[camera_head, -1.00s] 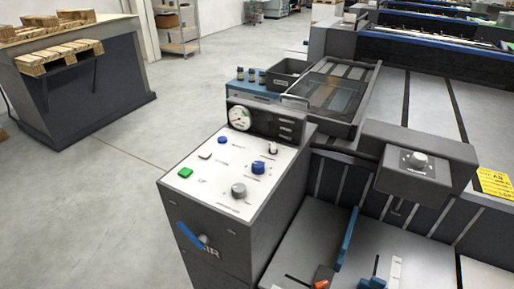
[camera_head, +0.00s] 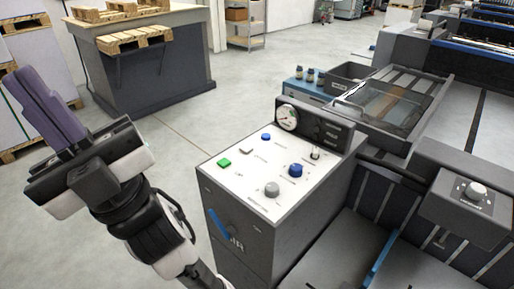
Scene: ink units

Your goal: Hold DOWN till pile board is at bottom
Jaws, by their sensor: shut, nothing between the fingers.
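The control panel (camera_head: 262,175) is the white sloped top of a grey console in the middle. It carries a green button (camera_head: 224,162), a white button (camera_head: 246,151), a blue button (camera_head: 265,137), a blue knob (camera_head: 295,170) and a grey knob (camera_head: 271,189). Their labels are too small to read, so I cannot tell which one is DOWN. My gripper (camera_head: 22,82) is at the left, its purple fingers shut and empty, pointing up and left, well apart from the panel. A flat grey surface (camera_head: 335,250) lies right of the console; I cannot tell whether it is the pile board.
A round gauge (camera_head: 288,117) stands at the panel's back edge. A grey box with a knob (camera_head: 467,200) juts out at the right. A dark-sided bench (camera_head: 160,75) with wooden pallets stands behind at the left. Open floor (camera_head: 215,125) lies between bench and console.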

